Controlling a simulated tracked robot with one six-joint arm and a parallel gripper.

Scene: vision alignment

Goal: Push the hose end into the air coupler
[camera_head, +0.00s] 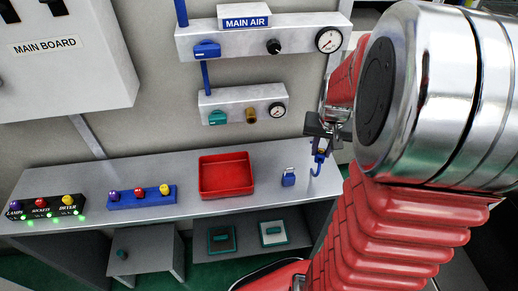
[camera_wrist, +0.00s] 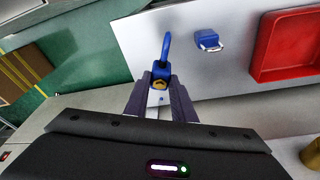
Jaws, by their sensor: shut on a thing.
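My gripper (camera_head: 322,143) is shut on the blue hose end (camera_head: 319,161), over the right end of the bench. In the wrist view, the hose end (camera_wrist: 161,71) sits between the fingertips of my gripper (camera_wrist: 160,90). Its brass part faces the wrist camera, and a short blue hose curves away beyond it. The brass air coupler (camera_head: 250,114) is on the lower grey wall panel, left of and above my gripper, well apart from the hose end. A brass piece at the right edge of the wrist view (camera_wrist: 312,154) looks like the same coupler.
The lower panel (camera_head: 228,95) also carries a teal valve handle (camera_head: 218,117) and a gauge (camera_head: 277,110). A blue padlock (camera_head: 288,178) and a red tray (camera_head: 226,190) lie on the bench (camera_head: 85,180). The MAIN AIR panel (camera_head: 286,37) is above.

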